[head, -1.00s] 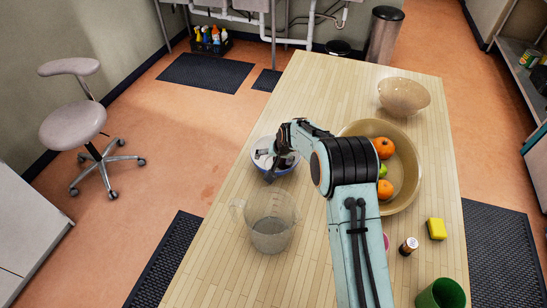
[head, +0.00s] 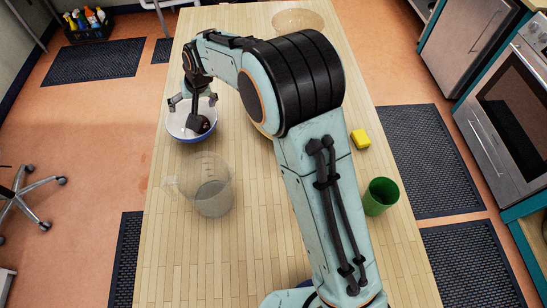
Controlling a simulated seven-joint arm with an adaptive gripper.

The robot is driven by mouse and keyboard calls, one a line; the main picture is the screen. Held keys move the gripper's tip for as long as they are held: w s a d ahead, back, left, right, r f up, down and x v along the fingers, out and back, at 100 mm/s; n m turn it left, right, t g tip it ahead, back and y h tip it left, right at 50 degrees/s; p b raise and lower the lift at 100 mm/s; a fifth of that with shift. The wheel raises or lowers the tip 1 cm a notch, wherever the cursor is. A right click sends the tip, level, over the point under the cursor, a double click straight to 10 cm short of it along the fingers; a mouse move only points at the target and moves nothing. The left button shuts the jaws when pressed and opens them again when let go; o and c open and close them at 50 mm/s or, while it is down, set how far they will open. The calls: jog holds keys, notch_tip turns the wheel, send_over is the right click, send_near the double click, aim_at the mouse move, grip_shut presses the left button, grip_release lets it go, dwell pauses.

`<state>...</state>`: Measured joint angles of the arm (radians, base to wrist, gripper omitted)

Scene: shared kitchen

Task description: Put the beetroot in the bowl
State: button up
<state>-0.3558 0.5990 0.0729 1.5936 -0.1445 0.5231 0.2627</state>
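A white bowl with a blue outside (head: 181,134) stands on the table at the left in the head view. My gripper (head: 194,106) points down over this bowl, its light-coloured parts spread to either side. A dark shape with reddish-brown spots (head: 203,125) shows inside the bowl, just below my gripper. I cannot tell whether it is the beetroot or whether the gripper touches it. The spacing of the fingertips is unclear at this size. No beetroot can be clearly made out elsewhere.
A clear measuring jug (head: 211,190) stands in front of the white bowl. A green cup (head: 380,196) and a yellow sponge (head: 361,139) are on the right. A cream bowl (head: 298,20) is at the back. My arm hides most of the table's middle.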

jog(key=s+d+r+h, duration=0.1)
jog(key=s+d+r, duration=0.45)
jog(key=d, duration=0.25)
jog(key=s+d+g, duration=0.1)
jog(key=s+d, duration=0.3)
jog(key=s, duration=0.5)
jog(key=s+d+m+g+h, duration=0.1)
jog(key=s+d, duration=0.4)
jog(key=s, duration=0.3)
jog(key=s+d+r+g+h, duration=0.1)
jog(key=s+d, duration=0.4)
jog(key=s, duration=0.4)
jog(key=shift+s+m+g, duration=0.3)
jog(key=shift+g, duration=0.1)
